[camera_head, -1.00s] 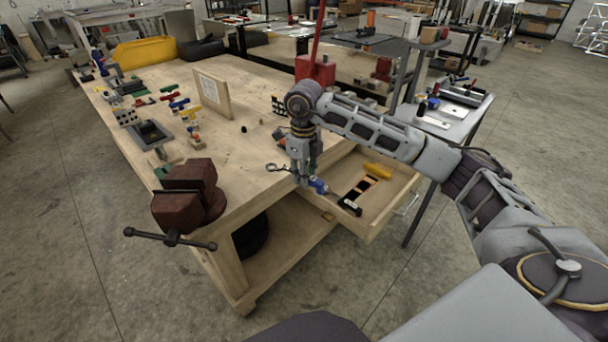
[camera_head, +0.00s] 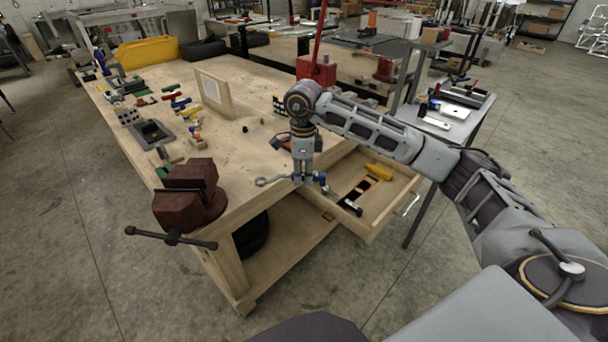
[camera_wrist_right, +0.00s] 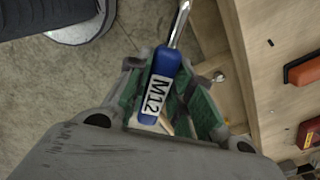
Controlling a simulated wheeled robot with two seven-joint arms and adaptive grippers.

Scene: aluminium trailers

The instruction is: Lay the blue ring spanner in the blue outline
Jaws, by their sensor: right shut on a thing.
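The blue ring spanner has a blue grip marked M12 (camera_wrist_right: 160,90) and a bright metal shaft that runs out of the top of the right wrist view. In the head view its ring end (camera_head: 262,182) sticks out left of my right gripper (camera_head: 303,182), and a blue end shows on the right. My right gripper is shut around the blue grip and holds the spanner near the bench's front edge, beside the open drawer (camera_head: 385,208). I cannot make out the blue outline. My left gripper is not in view.
The drawer holds a yellow-handled tool (camera_head: 379,171) and a black-and-orange item (camera_head: 356,194). A dark red vise (camera_head: 187,190) stands on the bench's near corner. An upright framed board (camera_head: 213,92) and several small coloured tools stand farther back. The bench's front middle is mostly bare.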

